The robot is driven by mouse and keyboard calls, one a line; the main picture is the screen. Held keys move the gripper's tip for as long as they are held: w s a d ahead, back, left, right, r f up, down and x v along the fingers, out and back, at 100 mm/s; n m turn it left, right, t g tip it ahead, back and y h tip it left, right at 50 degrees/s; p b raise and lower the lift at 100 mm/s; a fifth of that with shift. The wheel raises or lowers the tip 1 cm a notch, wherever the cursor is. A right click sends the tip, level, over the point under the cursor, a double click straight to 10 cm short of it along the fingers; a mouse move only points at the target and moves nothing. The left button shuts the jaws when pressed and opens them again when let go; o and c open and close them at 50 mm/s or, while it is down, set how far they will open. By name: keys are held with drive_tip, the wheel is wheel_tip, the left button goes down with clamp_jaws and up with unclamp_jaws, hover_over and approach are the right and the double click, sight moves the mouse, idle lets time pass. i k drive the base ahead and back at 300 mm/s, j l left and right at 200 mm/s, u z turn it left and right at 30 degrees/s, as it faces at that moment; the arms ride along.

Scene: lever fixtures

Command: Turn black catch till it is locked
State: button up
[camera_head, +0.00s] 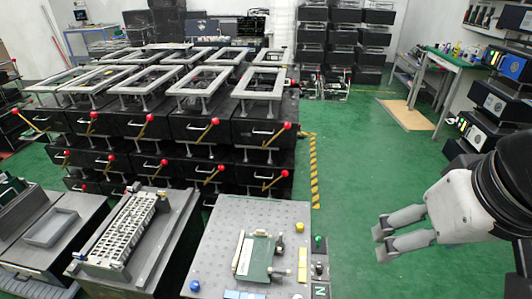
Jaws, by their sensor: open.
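My gripper (382,242) is at the right, with its two grey fingers apart and nothing between them. It is in the air over the green floor, to the right of a grey perforated plate (222,245) and apart from it. On the plate is a small fixture with a green board (257,258). A small dark part (280,246) stands at the fixture's right side; it may be the black catch, but it is too small to tell its shape or whether it is locked.
Yellow (300,227) and blue (195,286) knobs sit on the plate. Left of it stands a bench with a pale slotted rack (125,230). Behind are stacked black boxes (195,126) with red-ball levers (215,121). Green floor (365,150) is clear at the centre right.

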sight(280, 245)
drive_tip(key=u, duration=0.3)
drive_tip(key=i+j, duration=0.2)
drive_tip(key=k, duration=0.3)
drive_tip(key=l+u, duration=0.45)
drive_tip(key=l, duration=0.55)
drive_tip(key=j+z, duration=0.25)
drive_tip(key=j, duration=0.4)
drive_tip(key=j+z, duration=0.25)
drive_tip(key=j, duration=0.4)
drive_tip(key=j+z, duration=0.25)
drive_tip(key=j, duration=0.4)
drive_tip(key=k+j+z, duration=0.1)
drive_tip(key=j+z, duration=0.15)
drive_tip(key=j, duration=0.35)
drive_tip(key=z, duration=0.15)
drive_tip(key=i+j+u, duration=0.1)
drive_tip(key=i+j, duration=0.55)
drive_tip(key=i, duration=0.1)
